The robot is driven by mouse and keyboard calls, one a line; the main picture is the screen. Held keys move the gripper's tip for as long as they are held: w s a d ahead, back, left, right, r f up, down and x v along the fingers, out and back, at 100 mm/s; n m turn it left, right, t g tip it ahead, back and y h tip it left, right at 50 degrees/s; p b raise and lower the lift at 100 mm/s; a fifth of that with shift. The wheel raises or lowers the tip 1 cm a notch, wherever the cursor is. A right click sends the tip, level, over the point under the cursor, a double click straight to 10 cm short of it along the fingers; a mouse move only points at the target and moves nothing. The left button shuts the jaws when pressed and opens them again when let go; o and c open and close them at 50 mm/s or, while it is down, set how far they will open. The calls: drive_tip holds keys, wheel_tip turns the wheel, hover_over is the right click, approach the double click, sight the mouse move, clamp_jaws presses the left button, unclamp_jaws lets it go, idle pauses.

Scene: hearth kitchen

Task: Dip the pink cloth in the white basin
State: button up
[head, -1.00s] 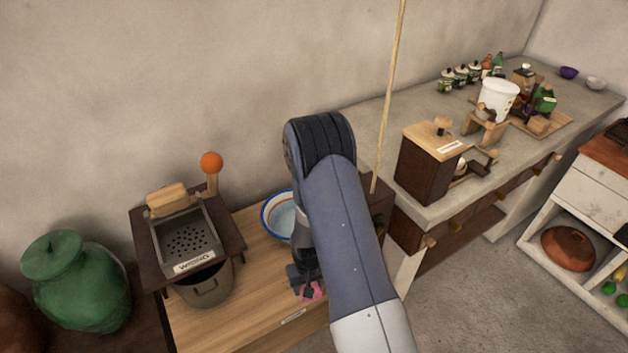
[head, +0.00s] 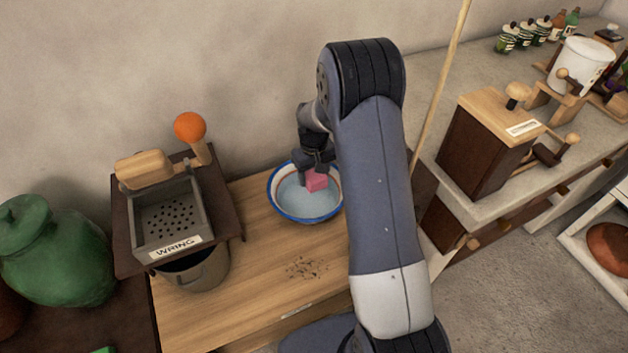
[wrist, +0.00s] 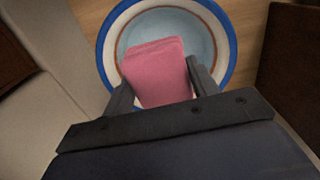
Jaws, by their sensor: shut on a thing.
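The white basin (head: 290,212) has a blue rim and an orange band, and it holds pale blue water. It stands on the wooden bench near the wall. My gripper (head: 318,170) is over the basin, pointing down, shut on the folded pink cloth (head: 317,181). In the wrist view the cloth (wrist: 157,72) sits between the two fingers (wrist: 160,88), in front of the basin (wrist: 106,52). I cannot tell whether the cloth touches the water. My arm hides part of the basin's right side.
A wringer labelled WRING (head: 168,215) with an orange-knobbed lever (head: 190,127) stands left, over a bucket (head: 197,280). Dark specks (head: 306,268) lie on the wooden bench top (head: 235,315). A tall pole (head: 440,90) and a wooden box mill (head: 485,150) are to the right.

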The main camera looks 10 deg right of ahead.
drive_tip(key=shift+f+b, duration=4.4)
drive_tip(key=shift+f, duration=2.1)
drive_tip(key=shift+f+b, duration=0.45)
drive_tip(key=shift+f, duration=0.15)
drive_tip(key=shift+r, duration=0.1)
drive_tip(key=shift+r+p, duration=3.95)
drive_tip(key=shift+r, duration=2.2)
